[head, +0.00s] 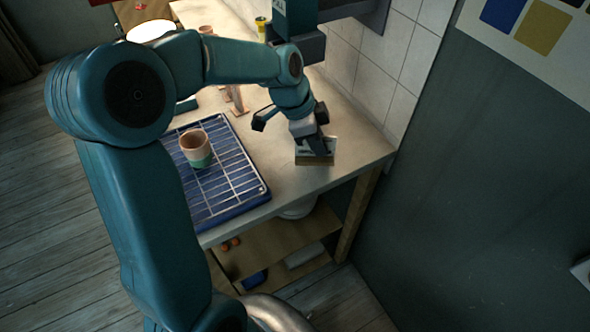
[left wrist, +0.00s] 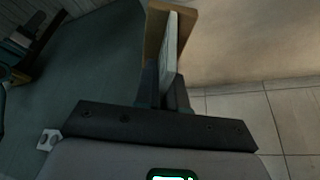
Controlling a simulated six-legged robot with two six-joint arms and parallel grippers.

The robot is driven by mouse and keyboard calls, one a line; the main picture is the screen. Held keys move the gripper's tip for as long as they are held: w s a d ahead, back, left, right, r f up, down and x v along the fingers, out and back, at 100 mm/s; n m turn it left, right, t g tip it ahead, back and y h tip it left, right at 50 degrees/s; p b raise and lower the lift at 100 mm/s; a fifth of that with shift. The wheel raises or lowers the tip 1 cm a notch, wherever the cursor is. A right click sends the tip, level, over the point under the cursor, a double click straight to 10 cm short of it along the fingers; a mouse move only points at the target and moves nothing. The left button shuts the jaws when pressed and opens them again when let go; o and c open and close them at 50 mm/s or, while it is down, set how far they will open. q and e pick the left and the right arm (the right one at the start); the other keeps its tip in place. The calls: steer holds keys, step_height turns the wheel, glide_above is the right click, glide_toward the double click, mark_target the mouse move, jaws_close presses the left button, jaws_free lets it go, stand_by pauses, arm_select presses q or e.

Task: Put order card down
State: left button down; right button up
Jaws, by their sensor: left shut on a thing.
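My left gripper (head: 318,147) is at the counter's right end, pointing down, and it also shows in the left wrist view (left wrist: 163,98). It is shut on the order card (left wrist: 170,48), a thin pale sheet seen nearly edge-on in the left wrist view. In the head view a pale bit of the card (head: 331,144) shows beside the fingers. A small tan wooden block (head: 314,161) is right at the fingertips, and its tan face (left wrist: 155,32) shows beside the card in the left wrist view. I cannot tell whether the card touches the block's base. My right gripper is not in view.
A blue rack (head: 232,205) with a pale wire grid lies left of the block, bearing a pink and green cup (head: 195,148). The tiled wall (head: 398,50) is close on the right. The counter (head: 270,165) is clear between rack and block. A shelf (head: 285,240) is below.

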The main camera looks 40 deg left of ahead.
mark_target(305, 147)
arm_select(q)
steer(key=s+a+r+m, duration=0.2)
steer(key=a, duration=0.1)
steer(key=shift+s+r+g, duration=0.1)
steer(key=shift+r+g, duration=0.1)
steer(key=shift+g, duration=0.1)
steer(key=shift+s+a+m+h, duration=0.2)
steer(key=shift+a+m+h, duration=0.1)
steer(key=shift+a, duration=0.05)
steer(key=f, duration=0.6)
steer(key=f+p, duration=0.1)
steer(key=f, duration=0.2)
steer(key=shift+a+f, duration=0.25)
steer(key=shift+f, duration=0.1)
steer(key=shift+d, duration=0.1)
steer(key=shift+f, duration=0.1)
steer(key=c, duration=1.2)
jaws_free()
